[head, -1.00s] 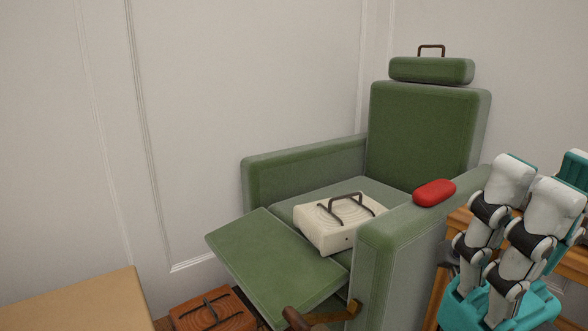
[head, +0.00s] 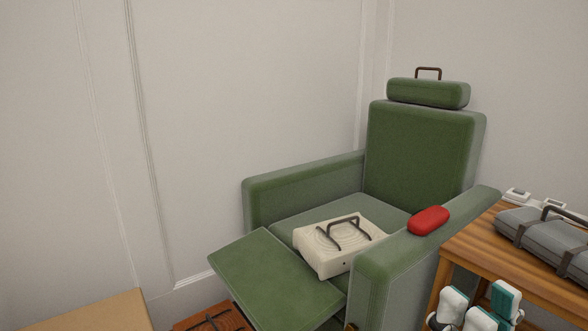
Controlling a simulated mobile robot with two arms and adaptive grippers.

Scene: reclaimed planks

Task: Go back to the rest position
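My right gripper (head: 481,308) is at the bottom right, its white and teal fingertips pointing up in front of the wooden side table. The fingers look spread, with nothing between them; the lower part of the gripper is cut off by the picture edge. My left gripper is not in view.
A green recliner (head: 420,150) stands against the wall, holding a cream case (head: 318,254) on its seat and a red case (head: 429,220) on its armrest. The side table (head: 500,262) bears a grey case (head: 545,245). A tan surface (head: 100,313) is at lower left.

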